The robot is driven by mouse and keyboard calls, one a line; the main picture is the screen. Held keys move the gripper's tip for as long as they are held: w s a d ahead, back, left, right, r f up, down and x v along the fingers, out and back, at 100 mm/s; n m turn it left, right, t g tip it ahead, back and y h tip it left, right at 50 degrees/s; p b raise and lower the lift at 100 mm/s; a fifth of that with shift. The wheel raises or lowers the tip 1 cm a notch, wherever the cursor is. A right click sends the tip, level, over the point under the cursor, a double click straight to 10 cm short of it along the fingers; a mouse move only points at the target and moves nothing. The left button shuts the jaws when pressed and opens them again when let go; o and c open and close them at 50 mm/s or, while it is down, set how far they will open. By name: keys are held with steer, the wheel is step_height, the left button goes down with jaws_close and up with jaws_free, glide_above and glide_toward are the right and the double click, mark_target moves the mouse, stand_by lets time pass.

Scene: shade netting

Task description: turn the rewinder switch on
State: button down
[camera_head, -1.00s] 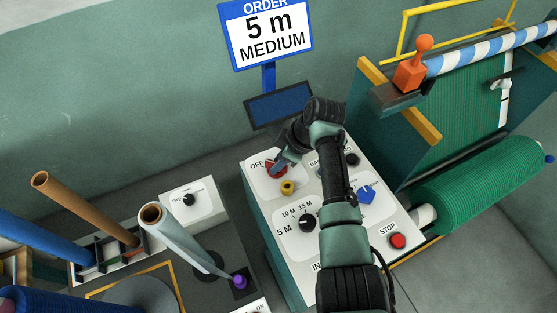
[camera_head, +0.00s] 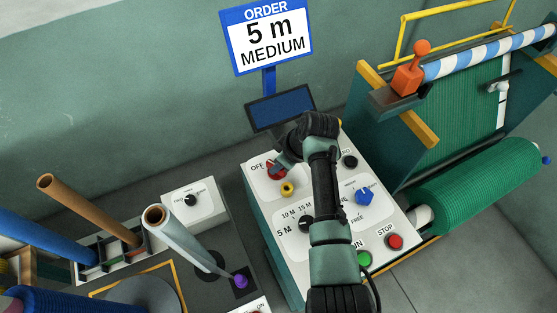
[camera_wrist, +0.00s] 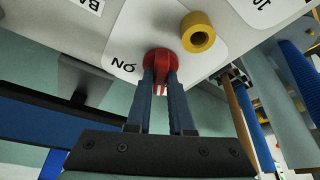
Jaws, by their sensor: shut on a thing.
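The rewinder switch is a red rotary knob (camera_head: 274,172) at the upper left of the white control panel (camera_head: 263,222). An "OFF" label shows to its left in the head view. In the wrist view the red knob (camera_wrist: 160,58) is at the upper centre, with an upside-down "ON" label close by. My gripper (camera_wrist: 160,80) is shut on the knob, a dark finger on each side of its red handle. In the head view my gripper (camera_head: 281,163) partly hides the knob, so its exact angle is hard to tell.
A small yellow ring (camera_head: 288,189) sits just below the knob. The panel also carries a blue knob (camera_head: 365,196), a black dial (camera_head: 305,224), a red stop button (camera_head: 396,242) and a green button (camera_head: 364,258). A dark screen (camera_head: 282,107) stands behind.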

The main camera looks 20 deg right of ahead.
steer(key=m+h+p, duration=0.1)
steer(key=m, duration=0.2)
steer(key=shift+a+m+p, duration=0.15)
steer(key=shift+m+p, duration=0.15)
steer(key=shift+m, duration=0.1)
steer(key=m+h+p, duration=0.1)
steer(key=m, duration=0.2)
steer(key=shift+a+m+t+h, duration=0.1)
steer(key=shift+m+t+h, duration=0.2)
steer(key=shift+h, duration=0.1)
steer(key=m+h, duration=0.1)
steer(key=m, duration=0.2)
steer(key=shift+a+m, duration=0.1)
steer(key=shift+m, duration=0.2)
steer(key=shift+m+g+h+b, duration=0.6)
steer(key=shift+m+h, duration=0.2)
steer(key=shift+m, duration=1.1)
steer(key=c, duration=0.8)
jaws_free()
